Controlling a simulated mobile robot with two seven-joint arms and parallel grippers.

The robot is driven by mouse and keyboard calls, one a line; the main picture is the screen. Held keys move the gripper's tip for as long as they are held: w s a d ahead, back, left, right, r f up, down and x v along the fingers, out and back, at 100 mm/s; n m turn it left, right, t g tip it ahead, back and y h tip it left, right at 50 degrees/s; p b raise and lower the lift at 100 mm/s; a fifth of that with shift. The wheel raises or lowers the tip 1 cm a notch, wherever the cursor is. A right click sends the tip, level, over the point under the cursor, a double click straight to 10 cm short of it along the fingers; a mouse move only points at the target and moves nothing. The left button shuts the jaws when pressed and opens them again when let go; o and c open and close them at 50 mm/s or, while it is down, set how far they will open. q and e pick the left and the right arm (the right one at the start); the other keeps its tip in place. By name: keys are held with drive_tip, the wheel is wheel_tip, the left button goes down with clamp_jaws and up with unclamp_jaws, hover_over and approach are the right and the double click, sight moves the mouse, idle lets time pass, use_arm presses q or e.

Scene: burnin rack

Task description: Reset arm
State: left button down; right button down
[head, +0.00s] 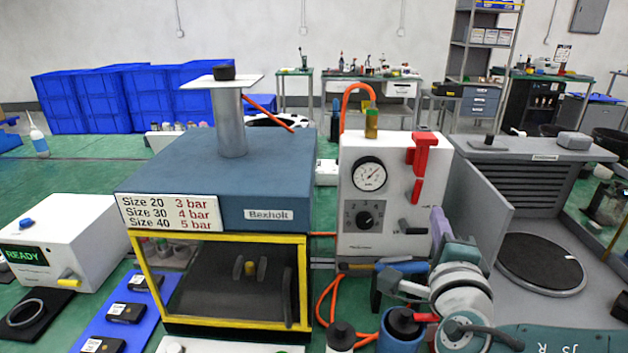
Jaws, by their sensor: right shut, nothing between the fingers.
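My right arm comes in from the lower right, with its round white wrist joints in front of the white gauge box. My right gripper (441,232) is at the box's lower right edge, beside the black lever. It is shut and empty. I cannot tell whether it touches the box. My left gripper is out of view.
The white gauge box (388,200) has a dial, a knob and a red handle (419,160). Left of it stands the blue press (180,165) with a yellow-framed window. A white READY box (85,240) is far left. A grey open-lidded unit (482,178) stands right.

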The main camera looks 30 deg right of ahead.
drive_tip(key=shift+w+d, duration=0.1)
drive_tip(key=shift+d, duration=0.05)
idle(0.3)
drive_tip(key=s+a+f+m+g+y, duration=0.1)
drive_tip(key=s+a+f+m+g, duration=0.4)
drive_tip(key=m, duration=0.8)
drive_tip(key=s+a+m+g+y, duration=0.25)
drive_tip(key=s+m, duration=0.45)
drive_tip(key=m, duration=0.6)
drive_tip(key=s+a+r+m+g+y, duration=0.1)
drive_tip(key=s+a+r+m+y, duration=0.3)
drive_tip(key=a+m, duration=0.4)
drive_tip(key=s+a+r+m+g+y, duration=0.2)
drive_tip(key=s+a+m+y, duration=0.3)
drive_tip(key=m, duration=0.4)
wheel_tip(320, 180, up, 30)
drive_tip(key=h+p, duration=0.1)
drive_tip(key=p, duration=2.9)
drive_tip(key=shift+s+a+r, duration=0.15)
drive_tip(key=shift+s+r, duration=0.05)
drive_tip(key=shift+s, duration=0.15)
